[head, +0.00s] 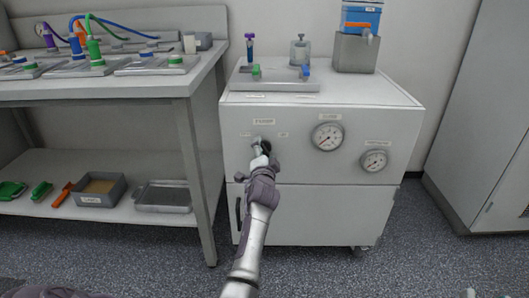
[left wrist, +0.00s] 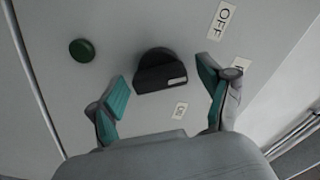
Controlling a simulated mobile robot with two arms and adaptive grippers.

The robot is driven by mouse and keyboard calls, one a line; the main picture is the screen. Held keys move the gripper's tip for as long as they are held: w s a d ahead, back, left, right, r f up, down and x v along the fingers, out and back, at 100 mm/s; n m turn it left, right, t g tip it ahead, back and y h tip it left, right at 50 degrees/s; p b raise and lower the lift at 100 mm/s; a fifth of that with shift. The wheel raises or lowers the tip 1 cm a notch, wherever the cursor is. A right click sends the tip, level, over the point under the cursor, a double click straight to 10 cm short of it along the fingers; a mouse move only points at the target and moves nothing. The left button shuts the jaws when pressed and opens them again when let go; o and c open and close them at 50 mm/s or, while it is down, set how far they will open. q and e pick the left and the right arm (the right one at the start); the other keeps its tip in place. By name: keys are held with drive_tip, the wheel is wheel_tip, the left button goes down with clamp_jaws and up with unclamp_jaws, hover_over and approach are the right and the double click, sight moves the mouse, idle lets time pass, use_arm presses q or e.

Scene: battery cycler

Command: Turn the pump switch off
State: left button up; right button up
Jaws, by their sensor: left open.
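The pump switch is a black knob (left wrist: 160,72) with a pale mark on its face, set on the white cabinet's front panel (head: 310,165). In the head view the knob is largely hidden by my left gripper (head: 262,148), which is up at the panel. In the left wrist view my left gripper (left wrist: 162,84) is open, with one teal-padded finger on each side of the knob. I cannot tell whether the pads touch it. A label that seems to read OFF (left wrist: 221,20) and a smaller label (left wrist: 180,110) are near the knob.
A dark green round button (left wrist: 82,50) is beside the knob. Two dial gauges, one larger (head: 328,136) and one smaller (head: 374,160), are to the right on the panel. A workbench (head: 110,90) stands left. Open floor lies right of the cabinet.

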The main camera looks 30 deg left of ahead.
use_arm(q)
drive_tip(key=v, duration=0.7)
drive_tip(key=shift+s+d, duration=0.1)
drive_tip(key=shift+d, duration=0.05)
